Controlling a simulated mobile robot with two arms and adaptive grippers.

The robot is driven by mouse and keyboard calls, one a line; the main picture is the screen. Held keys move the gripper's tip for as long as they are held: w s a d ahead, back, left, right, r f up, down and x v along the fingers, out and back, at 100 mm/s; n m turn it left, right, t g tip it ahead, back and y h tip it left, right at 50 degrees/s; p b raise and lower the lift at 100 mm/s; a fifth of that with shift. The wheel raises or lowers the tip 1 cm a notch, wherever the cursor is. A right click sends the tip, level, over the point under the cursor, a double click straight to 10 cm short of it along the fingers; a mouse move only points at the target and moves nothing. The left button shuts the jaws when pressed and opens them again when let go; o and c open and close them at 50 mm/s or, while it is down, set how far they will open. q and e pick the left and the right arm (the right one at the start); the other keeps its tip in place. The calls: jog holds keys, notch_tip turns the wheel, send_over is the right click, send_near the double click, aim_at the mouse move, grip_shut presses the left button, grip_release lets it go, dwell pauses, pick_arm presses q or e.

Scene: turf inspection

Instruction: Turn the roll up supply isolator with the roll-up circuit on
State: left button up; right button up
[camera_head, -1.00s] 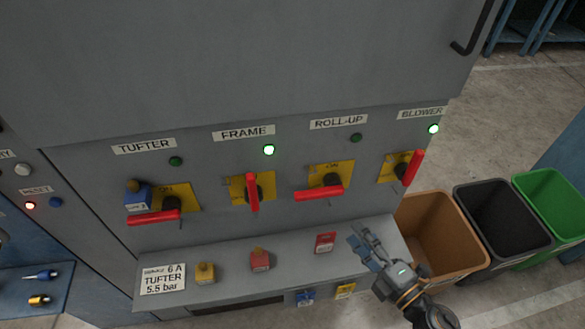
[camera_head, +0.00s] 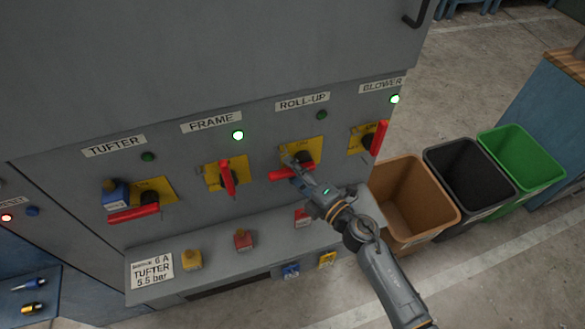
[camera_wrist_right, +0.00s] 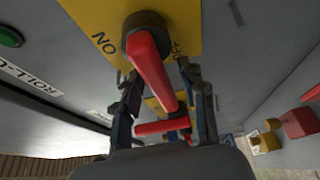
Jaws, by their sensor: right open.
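The ROLL-UP isolator has a yellow plate (camera_head: 316,147) and a red handle (camera_head: 282,175), which lies about horizontal. Its lamp (camera_head: 322,115) above is dark green and unlit. My right gripper (camera_head: 291,163) is at this handle, its arm reaching up from the lower right and hiding part of the handle. In the right wrist view the red handle (camera_wrist_right: 152,68) runs between the two open fingers (camera_wrist_right: 156,82); I cannot tell whether they touch it. The ON mark on the plate (camera_wrist_right: 88,20) shows beside the knob. My left gripper is not in view.
The FRAME handle (camera_head: 228,178) and BLOWER handle (camera_head: 379,137) stand near upright with lit lamps. The TUFTER handle (camera_head: 134,212) is horizontal, with a blue padlock (camera_head: 115,194). A ledge (camera_head: 215,250) with coloured blocks lies below. Bins (camera_head: 411,196) stand at right.

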jog(key=shift+w+a, duration=0.1)
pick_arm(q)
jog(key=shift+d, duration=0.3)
pick_arm(e)
grip_shut()
